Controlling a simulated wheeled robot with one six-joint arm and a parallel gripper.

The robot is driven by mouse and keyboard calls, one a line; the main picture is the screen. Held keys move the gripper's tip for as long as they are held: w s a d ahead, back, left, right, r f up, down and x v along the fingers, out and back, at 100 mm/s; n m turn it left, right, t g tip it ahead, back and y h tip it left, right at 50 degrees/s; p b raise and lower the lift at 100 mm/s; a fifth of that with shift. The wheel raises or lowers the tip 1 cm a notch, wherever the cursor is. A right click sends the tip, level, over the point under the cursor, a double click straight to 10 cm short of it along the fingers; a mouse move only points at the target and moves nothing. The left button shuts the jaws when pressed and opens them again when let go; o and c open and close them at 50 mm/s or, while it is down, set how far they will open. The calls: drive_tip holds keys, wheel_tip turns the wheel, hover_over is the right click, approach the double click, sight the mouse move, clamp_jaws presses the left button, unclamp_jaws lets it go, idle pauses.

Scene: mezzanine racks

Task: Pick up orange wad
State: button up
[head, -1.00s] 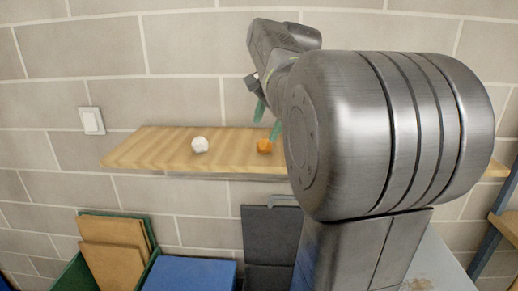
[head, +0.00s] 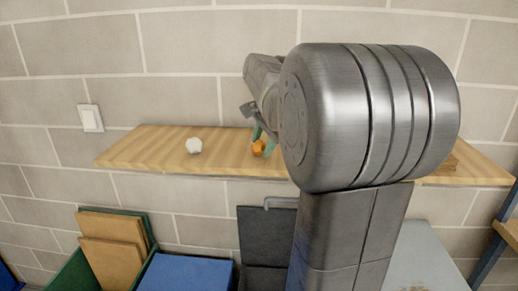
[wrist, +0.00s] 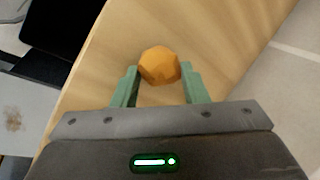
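The orange wad (head: 258,148) rests on the wooden shelf (head: 150,150), close to its front edge. It looks like a small faceted ball. My gripper (head: 264,136) is low over the shelf at the wad, partly hidden behind my arm in the head view. In the wrist view the orange wad (wrist: 160,65) lies between and slightly beyond the tips of my gripper's two green fingers (wrist: 158,80). The fingers are spread apart, with a gap at least on the left side; contact on the right is hard to tell.
A white wad (head: 194,146) sits on the shelf to the left. A brown block (head: 450,163) shows on the shelf at right. A brick wall stands behind. Below are a green bin (head: 152,232) with cardboard, a blue box (head: 186,273) and a dark case (head: 266,238).

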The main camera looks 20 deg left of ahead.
drive_tip(key=shift+c, duration=1.1)
drive_tip(key=shift+r, duration=0.1)
